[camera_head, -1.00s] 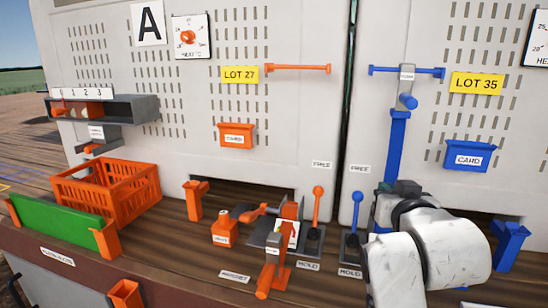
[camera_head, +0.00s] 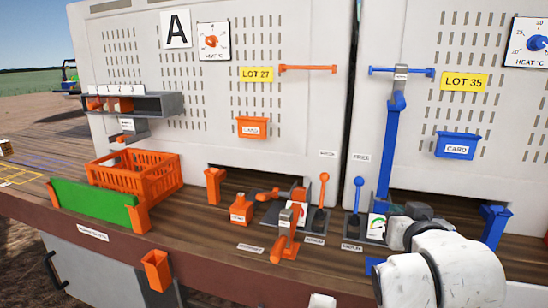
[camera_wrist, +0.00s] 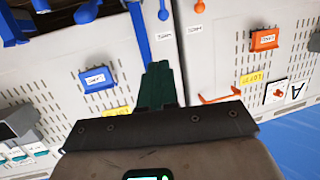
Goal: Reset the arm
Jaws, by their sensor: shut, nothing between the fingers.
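My white arm (camera_head: 440,270) reaches up from the bottom right of the head view, in front of the blue station. In the wrist view my gripper (camera_wrist: 160,82) shows as two dark green fingers close together, with nothing between them. That view is turned over, with the orange and blue panel fittings hanging in it. The fingertips appear in front of the pale panel near a blue lever knob (camera_wrist: 163,14); I cannot tell the gap. In the head view the fingers are hidden or cannot be made out beside the arm's dark end part.
Near the arm stand the blue lever (camera_head: 359,200), blue post (camera_head: 390,150), blue bracket (camera_head: 493,225) and blue card holder (camera_head: 457,147). Left are the orange lever (camera_head: 324,190), orange clamp (camera_head: 285,235), orange crate (camera_head: 135,172) and green board (camera_head: 92,204). Air above the deck's left is free.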

